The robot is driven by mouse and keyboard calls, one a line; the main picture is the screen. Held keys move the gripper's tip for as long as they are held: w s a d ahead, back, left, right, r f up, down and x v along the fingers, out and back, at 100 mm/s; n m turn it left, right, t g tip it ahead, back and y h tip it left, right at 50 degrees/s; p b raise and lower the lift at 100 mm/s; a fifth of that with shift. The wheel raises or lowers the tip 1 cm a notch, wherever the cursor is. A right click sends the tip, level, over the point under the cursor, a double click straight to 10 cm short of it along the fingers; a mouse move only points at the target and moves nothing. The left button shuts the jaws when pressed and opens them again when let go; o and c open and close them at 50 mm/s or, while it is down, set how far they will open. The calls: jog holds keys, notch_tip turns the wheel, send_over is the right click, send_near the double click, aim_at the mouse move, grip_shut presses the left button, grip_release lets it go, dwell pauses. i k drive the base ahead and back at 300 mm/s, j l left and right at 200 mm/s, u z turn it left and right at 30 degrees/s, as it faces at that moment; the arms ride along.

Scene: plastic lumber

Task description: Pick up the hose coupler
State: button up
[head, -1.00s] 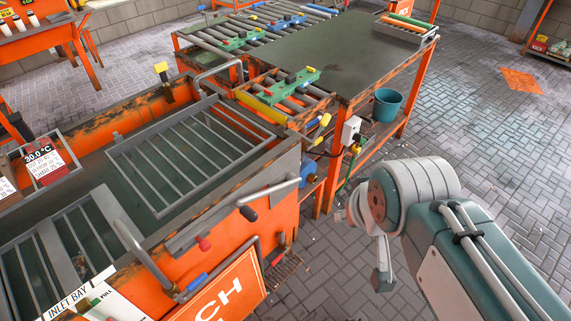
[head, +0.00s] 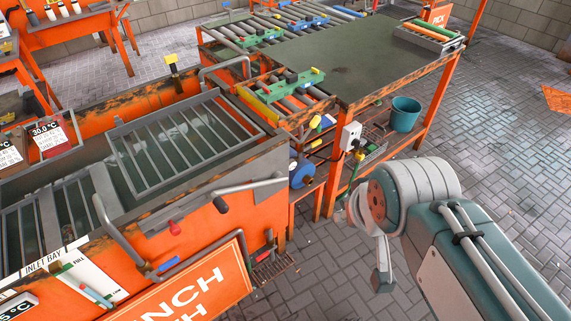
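I cannot make out a hose coupler for certain. Small yellow-ended fittings (head: 315,122) show at the near end of the roller line, and another yellow piece (head: 360,156) hangs below the socket box; I cannot tell whether either is the coupler. My arm fills the lower right. Its grey end part (head: 382,278) hangs down over the paved floor, apart from the bench and tank. The fingers are not clear enough to tell whether they are open or shut, and no held object shows.
An orange tank (head: 262,180) with grated lids and protruding handles stands left. A dark-topped bench (head: 350,60) with roller tracks stands beyond it. A teal bucket (head: 405,114) sits on the bench's lower shelf.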

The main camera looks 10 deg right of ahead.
aim_at(359, 155)
jog(key=i+l+u, duration=0.25)
jog(key=l, duration=0.3)
jog(key=i+l+u, duration=0.25)
jog(key=l, duration=0.3)
jog(key=l+u, duration=0.25)
jog(key=l, duration=0.3)
jog(key=i+l+u, duration=0.1)
jog(key=l+u, duration=0.15)
jog(key=l, duration=0.4)
jog(key=z, duration=0.95)
jog(key=i+j+z, duration=0.25)
jog(key=i+j, duration=0.1)
jog(key=i, duration=0.1)
